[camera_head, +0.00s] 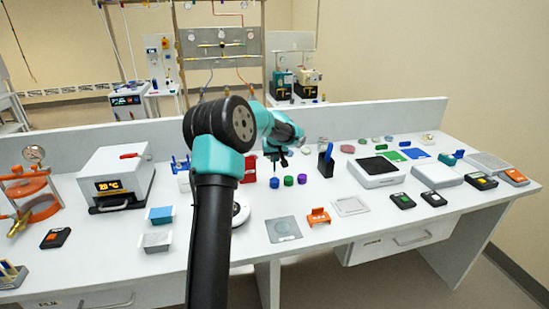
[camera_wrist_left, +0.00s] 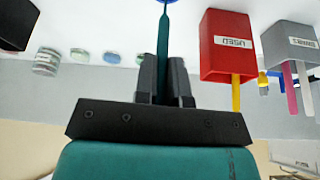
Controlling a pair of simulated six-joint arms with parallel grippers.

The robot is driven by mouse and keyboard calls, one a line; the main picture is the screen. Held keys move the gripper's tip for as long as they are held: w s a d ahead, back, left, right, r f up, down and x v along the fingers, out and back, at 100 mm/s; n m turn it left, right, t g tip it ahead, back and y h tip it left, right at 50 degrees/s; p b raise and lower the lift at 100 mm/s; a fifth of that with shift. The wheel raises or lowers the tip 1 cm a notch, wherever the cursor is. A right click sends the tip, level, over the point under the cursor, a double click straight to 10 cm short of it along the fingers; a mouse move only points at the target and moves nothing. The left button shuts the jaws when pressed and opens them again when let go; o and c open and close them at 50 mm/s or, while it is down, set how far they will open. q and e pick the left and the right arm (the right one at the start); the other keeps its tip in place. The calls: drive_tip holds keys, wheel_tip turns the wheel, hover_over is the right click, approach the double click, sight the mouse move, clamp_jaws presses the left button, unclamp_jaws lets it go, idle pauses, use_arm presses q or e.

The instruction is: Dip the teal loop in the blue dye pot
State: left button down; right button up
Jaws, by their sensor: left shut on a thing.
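My left gripper (camera_head: 276,158) is over the bench, just above the blue dye pot (camera_head: 275,183) in the head view. In the left wrist view the gripper (camera_wrist_left: 163,65) is shut on the teal loop (camera_wrist_left: 164,35), a thin teal handle standing between the fingers. The handle's far end meets a blue patch at the top edge, which is cut off; I cannot tell whether this is the pot or the loop's tip. A green pot (camera_head: 288,181) and a purple pot (camera_head: 302,179) stand right of the blue one. My right gripper is not in view.
A red box labelled USED (camera_wrist_left: 228,45) holds a yellow stick, close to the gripper. A grey holder (camera_wrist_left: 289,42) with pink and white sticks stands beside it. A black holder (camera_head: 325,166) with a blue item is right of the pots. A grey plate (camera_head: 283,229) lies in front.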

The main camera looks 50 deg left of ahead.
use_arm(q)
drive_tip(key=shift+r, duration=3.5)
drive_tip(key=w+d+f+m+t+h, duration=0.1)
drive_tip(key=w+d+f+m, duration=0.15)
drive_tip(key=d, duration=0.95)
drive_tip(key=w+d+f+m+h, duration=0.1)
drive_tip(key=w+d+f+m, duration=0.15)
drive_tip(key=d, duration=0.85)
drive_tip(key=w+d+f+m+t, duration=0.1)
drive_tip(key=w+d+f+m, duration=0.2)
drive_tip(key=d, duration=0.9)
drive_tip(key=s+d+f+m+h, duration=0.1)
drive_tip(key=d+f+m, duration=0.1)
drive_tip(key=d, duration=0.8)
drive_tip(key=s+d+f+m+h, duration=0.2)
drive_tip(key=s+f+m, duration=0.2)
drive_tip(key=s+f, duration=0.2)
drive_tip(key=shift+s, duration=0.6)
